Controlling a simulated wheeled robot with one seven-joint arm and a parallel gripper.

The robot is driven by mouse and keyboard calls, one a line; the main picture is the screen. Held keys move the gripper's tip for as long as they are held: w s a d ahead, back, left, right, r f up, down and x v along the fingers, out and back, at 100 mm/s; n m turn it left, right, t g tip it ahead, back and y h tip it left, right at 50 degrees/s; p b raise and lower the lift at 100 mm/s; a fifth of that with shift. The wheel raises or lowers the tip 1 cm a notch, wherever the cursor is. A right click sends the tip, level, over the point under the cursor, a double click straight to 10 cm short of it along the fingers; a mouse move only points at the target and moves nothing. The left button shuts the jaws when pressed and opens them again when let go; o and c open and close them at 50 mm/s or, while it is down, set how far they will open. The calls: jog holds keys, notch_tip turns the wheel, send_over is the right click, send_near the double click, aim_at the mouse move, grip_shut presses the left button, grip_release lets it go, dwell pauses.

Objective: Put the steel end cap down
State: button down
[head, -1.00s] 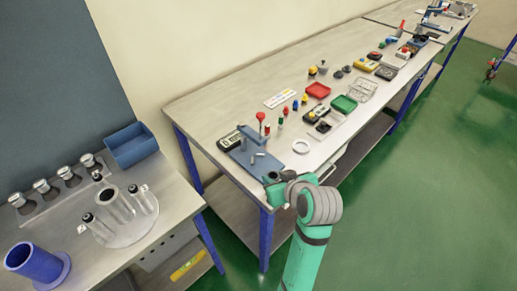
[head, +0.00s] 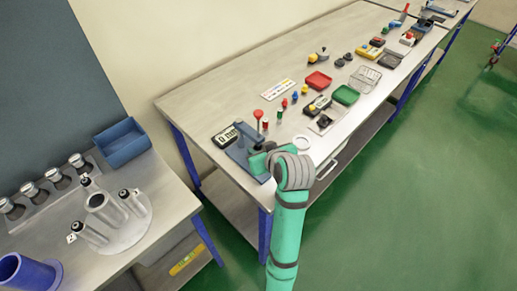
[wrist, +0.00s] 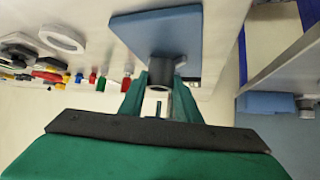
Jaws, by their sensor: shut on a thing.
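My gripper (wrist: 157,100) is shut on a grey, round, hollow-looking piece, the steel end cap (wrist: 160,72), which shows between the fingertips in the wrist view. The cap is in front of the blue base plate (wrist: 150,32) of a fixture; I cannot tell whether it touches the plate. In the head view my gripper (head: 258,162) is at the blue fixture (head: 237,152) on the near corner of the long bench. My arm and gripper hide the cap there.
A digital readout (head: 226,138) and a red-topped post (head: 258,118) stand close to the fixture. The left bench holds a round plate (head: 125,232) with cylinders and a blue bin (head: 122,144).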

jog(key=shift+s+d+f, duration=0.3)
jog(key=shift+f, duration=0.15)
jog(key=c, duration=1.7)
grip_release()
jog(key=shift+s+a+f, duration=0.1)
jog(key=shift+s+f, duration=0.05)
jog(key=o, duration=0.4)
jog(key=shift+a, duration=0.25)
jog(key=shift+d+r, duration=0.1)
jog(key=shift+r, duration=0.2)
jog(key=shift+s+d+r, duration=0.1)
jog(key=shift+s+r, duration=0.05)
jog(key=shift+s, duration=0.05)
jog(key=v, duration=1.1)
jog(key=shift+r, duration=0.2)
